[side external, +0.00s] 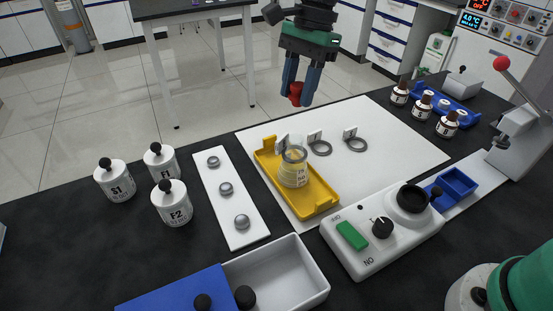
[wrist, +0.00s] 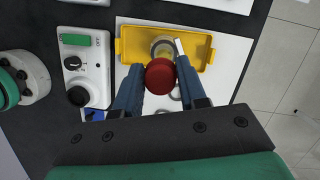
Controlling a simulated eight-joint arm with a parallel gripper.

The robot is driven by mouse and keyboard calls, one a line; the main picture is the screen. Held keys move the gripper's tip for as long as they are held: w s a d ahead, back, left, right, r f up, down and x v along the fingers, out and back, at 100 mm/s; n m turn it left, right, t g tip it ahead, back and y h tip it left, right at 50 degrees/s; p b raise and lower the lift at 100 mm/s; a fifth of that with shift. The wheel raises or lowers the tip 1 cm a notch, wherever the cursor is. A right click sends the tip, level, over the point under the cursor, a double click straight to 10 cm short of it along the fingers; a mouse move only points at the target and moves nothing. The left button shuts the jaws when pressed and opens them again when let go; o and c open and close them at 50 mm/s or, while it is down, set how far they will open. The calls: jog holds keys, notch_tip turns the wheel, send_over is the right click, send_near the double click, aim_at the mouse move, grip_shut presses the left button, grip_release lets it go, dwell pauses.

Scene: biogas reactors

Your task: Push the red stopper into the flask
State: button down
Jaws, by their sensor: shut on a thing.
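My gripper (side external: 297,95) is shut on the red stopper (side external: 296,89) and holds it in the air above the white mat. In the wrist view the stopper (wrist: 159,75) sits between the two blue fingers of my gripper (wrist: 159,84). The flask (side external: 293,170) holds pale yellow liquid and stands upright in the yellow tray (side external: 320,208). Its open mouth shows in the side view, well below the stopper and apart from it. In the wrist view the flask (wrist: 163,46) shows just beyond the stopper, which hides part of it.
Grey rings (side external: 356,144) with upright tags lie on the white mat (side external: 400,142) behind the tray. A white device (side external: 375,240) with a green switch and black knob stands to the right. White jars (side external: 115,181) and a strip of weights (side external: 230,205) stand left. Brown bottles (side external: 447,124) stand back right.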

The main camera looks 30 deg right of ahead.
aim_at(291, 143)
jog(key=shift+f, duration=3.1)
jog(key=shift+f, duration=0.15)
jog(key=shift+c, duration=2.1)
grip_release()
jog(key=shift+o, duration=0.3)
jog(key=o, duration=0.4)
jog(key=shift+c, duration=0.2)
jog(key=shift+r, duration=3.5)
